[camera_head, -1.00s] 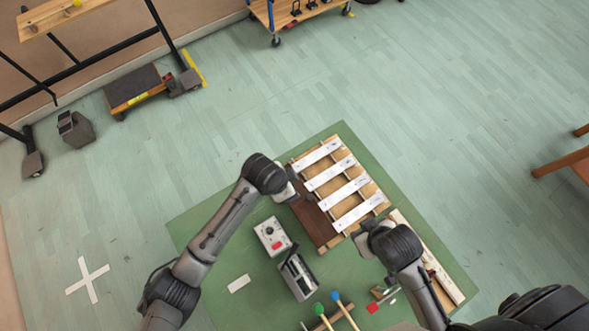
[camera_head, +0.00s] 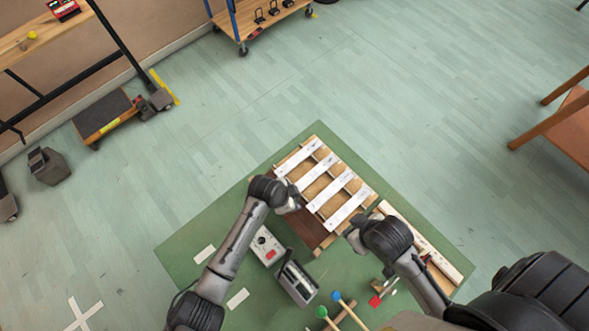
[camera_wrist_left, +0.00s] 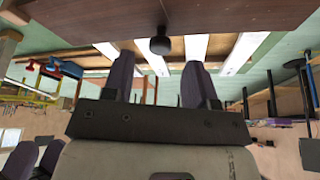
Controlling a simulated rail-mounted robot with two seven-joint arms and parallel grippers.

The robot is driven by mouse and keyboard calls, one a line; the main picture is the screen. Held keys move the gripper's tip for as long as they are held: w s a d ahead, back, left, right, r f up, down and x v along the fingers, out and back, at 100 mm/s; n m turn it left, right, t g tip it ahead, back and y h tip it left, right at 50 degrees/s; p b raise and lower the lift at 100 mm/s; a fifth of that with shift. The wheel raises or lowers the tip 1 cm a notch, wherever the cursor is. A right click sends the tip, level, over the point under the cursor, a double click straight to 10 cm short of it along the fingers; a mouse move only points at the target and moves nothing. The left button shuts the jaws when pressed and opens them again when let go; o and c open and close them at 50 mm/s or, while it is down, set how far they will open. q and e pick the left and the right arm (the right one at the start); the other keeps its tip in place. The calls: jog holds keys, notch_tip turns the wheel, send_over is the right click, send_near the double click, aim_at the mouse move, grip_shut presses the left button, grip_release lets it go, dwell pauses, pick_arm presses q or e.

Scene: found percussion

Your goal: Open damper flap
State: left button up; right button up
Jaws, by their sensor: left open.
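The damper flap is a dark brown panel (camera_head: 307,232) beside the white metal bars (camera_head: 322,182) of a wooden-framed instrument on the green mat. My left gripper (camera_head: 296,204) is over the upper part of the flap and hides some of it. In the left wrist view the flap (camera_wrist_left: 70,15) spans the top, with a round black knob (camera_wrist_left: 160,45) at its edge. The open fingers (camera_wrist_left: 160,78) stand either side of the knob's line, apart from each other; contact is not visible. My right gripper (camera_head: 352,238) is near the instrument's lower right corner, its jaws unclear.
A grey box with a red button (camera_head: 266,246) and a dark metal box (camera_head: 297,282) stand left of the instrument. Mallets (camera_head: 337,297) lie at the front. A long wooden piece (camera_head: 425,245) lies at right.

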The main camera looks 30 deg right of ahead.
pick_arm(q)
jog(key=shift+x, duration=1.6)
jog(key=shift+c, duration=0.4)
grip_shut()
